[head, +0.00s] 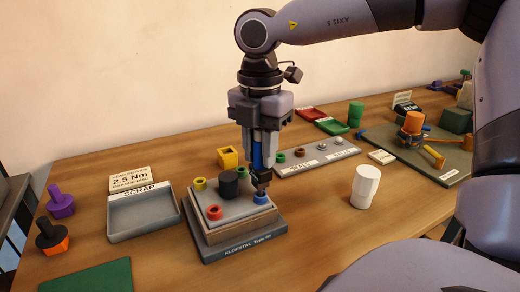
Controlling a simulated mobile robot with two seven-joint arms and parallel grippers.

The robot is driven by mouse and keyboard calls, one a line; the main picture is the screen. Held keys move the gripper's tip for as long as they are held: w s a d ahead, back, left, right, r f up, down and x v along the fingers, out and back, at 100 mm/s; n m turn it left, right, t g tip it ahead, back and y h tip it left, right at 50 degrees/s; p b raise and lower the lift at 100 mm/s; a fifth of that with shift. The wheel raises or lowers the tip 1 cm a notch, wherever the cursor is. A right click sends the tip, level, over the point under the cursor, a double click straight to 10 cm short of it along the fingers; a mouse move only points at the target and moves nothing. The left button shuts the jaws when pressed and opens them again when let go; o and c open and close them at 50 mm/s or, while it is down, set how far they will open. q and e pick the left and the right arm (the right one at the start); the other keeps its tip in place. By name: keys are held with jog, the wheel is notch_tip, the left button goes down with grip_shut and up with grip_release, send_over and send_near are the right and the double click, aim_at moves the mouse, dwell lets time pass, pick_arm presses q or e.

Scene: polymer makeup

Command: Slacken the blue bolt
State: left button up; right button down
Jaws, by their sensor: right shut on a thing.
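My right gripper (262,170) points straight down above this corner. It is shut on a blue tool (257,157), mostly hidden between the fingers. A dark tip (264,186) reaches down to the bolt; I cannot tell whether it touches. Red (214,212), yellow (199,184) and green (241,172) round pieces sit on the same block around a black cylinder (229,186). My left gripper is out of view.
An empty grey SCRAP tray (145,222) lies left of the block. A white cylinder (365,187) stands to the right. A long rack (318,158) with rings lies behind. Purple (60,204) and black-orange (51,238) pieces stand far left.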

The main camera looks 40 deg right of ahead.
jog(key=shift+w, duration=0.1)
jog(key=shift+r+n, duration=0.1)
jog(key=shift+n, duration=0.8)
jog(key=shift+n, duration=0.9)
jog(key=shift+b, duration=0.3)
jog(key=shift+n, duration=0.9)
jog(key=shift+n, duration=1)
